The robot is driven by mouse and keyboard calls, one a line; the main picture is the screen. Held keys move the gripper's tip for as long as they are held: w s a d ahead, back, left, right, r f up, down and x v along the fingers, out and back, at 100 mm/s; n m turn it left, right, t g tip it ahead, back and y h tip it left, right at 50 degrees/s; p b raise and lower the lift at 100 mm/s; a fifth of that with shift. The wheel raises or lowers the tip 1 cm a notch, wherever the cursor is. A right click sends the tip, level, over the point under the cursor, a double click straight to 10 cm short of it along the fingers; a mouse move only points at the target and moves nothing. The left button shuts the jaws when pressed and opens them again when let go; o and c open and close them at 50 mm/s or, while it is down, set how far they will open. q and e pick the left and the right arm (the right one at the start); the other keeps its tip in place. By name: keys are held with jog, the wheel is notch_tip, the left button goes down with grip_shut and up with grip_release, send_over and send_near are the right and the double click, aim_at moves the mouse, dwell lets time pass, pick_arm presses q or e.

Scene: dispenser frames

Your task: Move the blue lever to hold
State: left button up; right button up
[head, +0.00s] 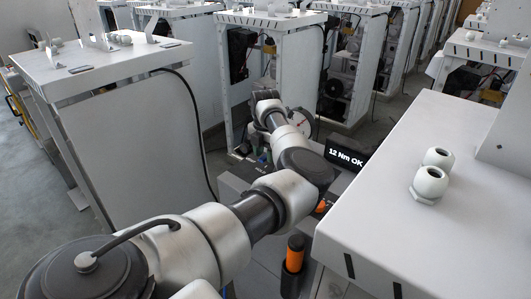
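My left arm comes in from the bottom left and reaches to the middle of the head view. Its far end bends down beside a round white dial, and my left gripper (249,147) is small and dark there, partly hidden by my own arm. I cannot tell whether it is open or shut. A small blue patch (264,158) shows low beside the wrist. It may be part of the blue lever, but its shape and setting are not clear. I cannot tell whether the gripper touches it. My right gripper is not in view.
A black display (347,157) reads "12 Nm OK". The round dial (300,119) has a red needle. An orange-and-black handled tool (294,254) stands upright below. A white cabinet top (430,190) with two white fittings (431,181) fills the right. More white frames stand left and behind.

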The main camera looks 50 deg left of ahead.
aim_at(265, 156)
pick_arm(q)
jog(key=shift+o, duration=0.2)
jog(key=shift+r, duration=0.1)
notch_tip(265, 156, up, 11)
jog(key=b, duration=0.1)
jog(key=shift+f, duration=0.2)
dwell(0.7)
